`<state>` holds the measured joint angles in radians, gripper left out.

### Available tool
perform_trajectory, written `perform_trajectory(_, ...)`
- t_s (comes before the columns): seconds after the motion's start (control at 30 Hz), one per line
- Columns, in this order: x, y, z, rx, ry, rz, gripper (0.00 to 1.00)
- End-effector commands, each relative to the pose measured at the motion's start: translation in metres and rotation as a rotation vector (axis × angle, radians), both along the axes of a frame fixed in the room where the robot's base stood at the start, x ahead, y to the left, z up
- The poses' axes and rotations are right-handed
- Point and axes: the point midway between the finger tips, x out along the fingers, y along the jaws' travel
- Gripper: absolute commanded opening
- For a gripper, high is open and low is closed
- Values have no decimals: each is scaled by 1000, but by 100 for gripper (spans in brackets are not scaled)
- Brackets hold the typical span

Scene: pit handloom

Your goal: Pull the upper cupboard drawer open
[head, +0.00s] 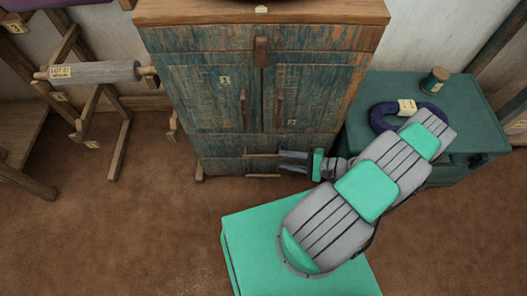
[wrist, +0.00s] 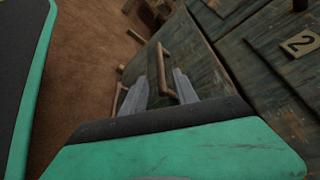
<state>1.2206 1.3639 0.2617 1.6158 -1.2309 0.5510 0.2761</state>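The weathered blue-green cupboard (head: 205,100) stands at the back, with two doors above two drawers. The upper drawer (head: 222,145) looks shut, its front level with the cupboard. Its wooden bar handle (head: 262,156) also shows in the wrist view (wrist: 162,68). My gripper (head: 284,161) is at the right end of this handle. In the wrist view my gripper (wrist: 160,92) has its two grey fingers apart, with the handle between them in the picture. I cannot tell whether they touch it.
The lower drawer's handle (head: 262,175) sits just below. A green chest (head: 385,90) stands to the right, bearing a dark blue ring (head: 380,118) and a spool (head: 434,81). A wooden frame with a grey roller (head: 95,72) stands left.

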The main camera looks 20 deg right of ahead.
Motion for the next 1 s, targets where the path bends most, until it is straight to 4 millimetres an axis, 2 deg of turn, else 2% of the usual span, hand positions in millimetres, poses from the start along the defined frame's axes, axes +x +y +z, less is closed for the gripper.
perform_trajectory(0.03, -1, 1, -7, 12, -3, -15, 35)
perform_trajectory(0.17, 5, 9, -8, 22, -7, -24, 35)
perform_trajectory(0.5, 39, 53, -21, 20, -4, -28, 35)
perform_trajectory(0.83, 44, 60, -21, 20, -4, -28, 35)
perform_trajectory(1.0, 44, 60, -21, 20, -5, -27, 21)
